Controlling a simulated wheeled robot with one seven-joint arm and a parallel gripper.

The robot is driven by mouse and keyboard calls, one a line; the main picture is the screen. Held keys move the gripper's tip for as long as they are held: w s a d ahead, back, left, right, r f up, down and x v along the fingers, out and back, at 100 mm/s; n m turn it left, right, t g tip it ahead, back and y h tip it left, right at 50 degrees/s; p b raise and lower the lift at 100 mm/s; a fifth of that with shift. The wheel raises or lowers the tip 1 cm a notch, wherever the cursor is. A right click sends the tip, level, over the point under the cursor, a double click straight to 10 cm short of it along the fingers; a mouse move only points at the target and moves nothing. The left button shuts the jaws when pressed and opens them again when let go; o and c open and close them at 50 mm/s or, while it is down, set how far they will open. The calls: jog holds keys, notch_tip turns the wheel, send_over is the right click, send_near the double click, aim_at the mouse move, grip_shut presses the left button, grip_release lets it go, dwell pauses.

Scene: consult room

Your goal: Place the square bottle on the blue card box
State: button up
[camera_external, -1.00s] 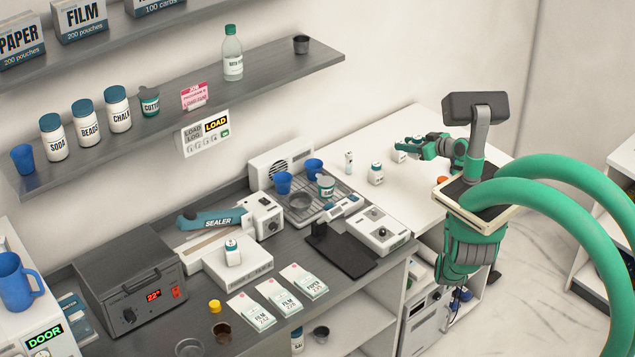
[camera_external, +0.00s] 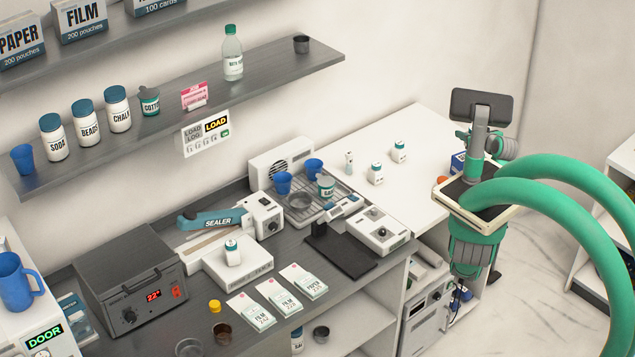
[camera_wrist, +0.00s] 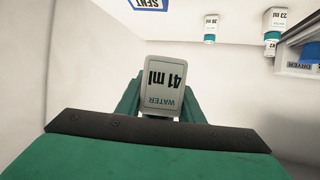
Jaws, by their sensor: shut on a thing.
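My gripper (camera_wrist: 160,100) is shut on the square bottle (camera_wrist: 163,88), with one green finger on each side. The bottle's pale label reads WATER 41 ml, upside down in the wrist view. The blue card box (camera_wrist: 148,5), marked SENT, is cut off by the top edge of the wrist view, with a gap between it and the held bottle. In the external view a small part of the blue card box (camera_external: 458,161) shows beside my arm, which hides the rest. My gripper and the held bottle are hidden behind my arm there.
Small white bottles stand on the white counter (camera_external: 420,130), one (camera_external: 399,152) nearest my arm and others (camera_external: 376,173) to its left. An orange item (camera_external: 441,180) shows at the counter's right edge. The dryer (camera_wrist: 302,55) is at the wrist view's right edge. The counter's back part is clear.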

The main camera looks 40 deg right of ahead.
jog(key=w+d+f, duration=0.3)
jog(key=f, duration=0.1)
jog(key=w+d+f, duration=0.4)
jog(key=shift+w+d, duration=0.15)
jog(key=shift+d, duration=0.1)
jog(key=shift+w+d+f, duration=0.15)
jog(key=shift+f, duration=1.65)
jog(key=shift+f, duration=0.1)
jog(key=o, duration=1.1)
jog(key=shift+c, duration=0.2)
